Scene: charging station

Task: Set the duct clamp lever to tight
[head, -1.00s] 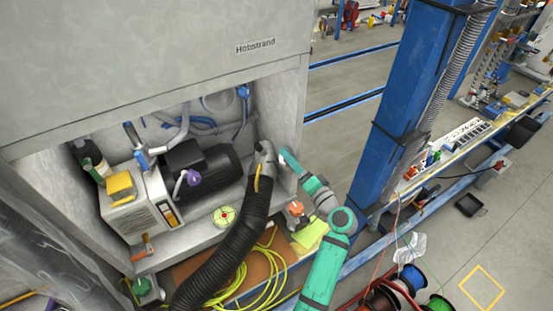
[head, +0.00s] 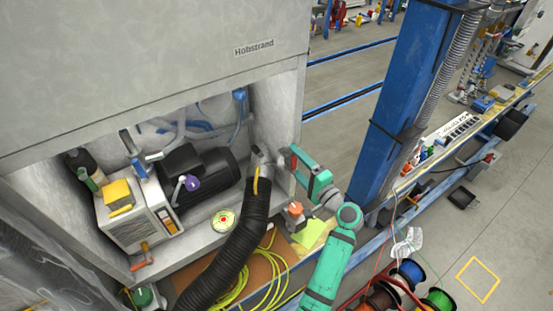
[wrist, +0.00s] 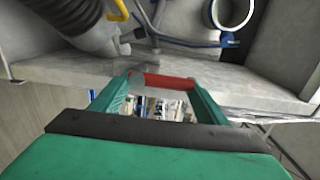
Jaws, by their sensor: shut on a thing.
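The black corrugated duct (head: 236,245) runs up to a grey collar (head: 262,160) at the right of the open cabinet bay. A yellow curved handle (head: 256,180) is on the duct's end, and it also shows in the wrist view (wrist: 118,9). My gripper (head: 291,157) is just right of the collar, at the bay's right wall. In the wrist view its green fingers hold a red bar (wrist: 163,81) between their tips, which looks like the clamp lever's grip. How the bar joins the collar is not clear.
A black motor (head: 205,175) and a beige unit with a yellow top (head: 130,220) stand in the bay. A round red-green-marked dial (head: 224,220) lies on its floor. A blue post (head: 400,100) stands right of my arm. Cable reels (head: 410,275) are below right.

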